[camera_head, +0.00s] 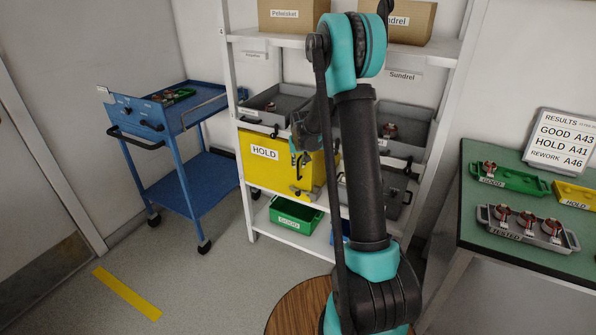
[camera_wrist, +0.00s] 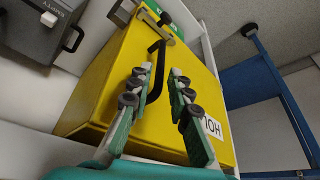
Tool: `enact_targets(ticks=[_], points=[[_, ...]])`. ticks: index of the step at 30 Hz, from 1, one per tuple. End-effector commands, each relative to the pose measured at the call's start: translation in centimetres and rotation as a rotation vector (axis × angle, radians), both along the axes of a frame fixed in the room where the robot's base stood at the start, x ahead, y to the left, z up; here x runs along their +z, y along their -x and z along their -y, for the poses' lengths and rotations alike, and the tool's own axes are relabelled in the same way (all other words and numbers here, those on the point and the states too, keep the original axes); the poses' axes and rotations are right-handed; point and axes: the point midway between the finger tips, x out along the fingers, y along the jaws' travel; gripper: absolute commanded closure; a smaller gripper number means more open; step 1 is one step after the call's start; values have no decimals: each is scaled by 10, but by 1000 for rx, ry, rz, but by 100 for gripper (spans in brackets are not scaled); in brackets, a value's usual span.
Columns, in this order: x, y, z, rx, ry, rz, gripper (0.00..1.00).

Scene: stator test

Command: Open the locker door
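The yellow locker (camera_head: 263,168) with a HOLD label stands on the middle shelf, and its front looks closed. A black bar handle (camera_wrist: 155,72) is on its front, beside a metal latch piece (camera_wrist: 160,20) with a dark knob at the edge. In the head view the latch (camera_head: 303,190) is low on the locker's right side. My gripper (camera_wrist: 163,74) is open, its fingers pointing at the locker front. The handle appears between the fingers, nearer the left one; I cannot tell whether they touch. In the head view my arm hides part of the locker's right side.
Grey bins (camera_head: 275,105) sit on the shelf above, and a grey locker (camera_head: 391,190) stands right of the yellow one. A green bin (camera_head: 296,215) is below. A blue trolley (camera_head: 190,185) stands at left, a green-topped table (camera_head: 500,245) at right. Floor in front-left is clear.

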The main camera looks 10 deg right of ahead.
Motion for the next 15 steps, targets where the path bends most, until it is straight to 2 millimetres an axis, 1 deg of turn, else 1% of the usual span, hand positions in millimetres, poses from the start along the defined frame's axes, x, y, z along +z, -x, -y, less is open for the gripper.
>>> enact_targets(ticks=[1,6,12,15], points=[[-8,-4,0,0,0,0,81],[-31,-13,0,0,0,0,81],[-47,-20,1,0,0,0,81],[-51,-21,1,0,0,0,81]])
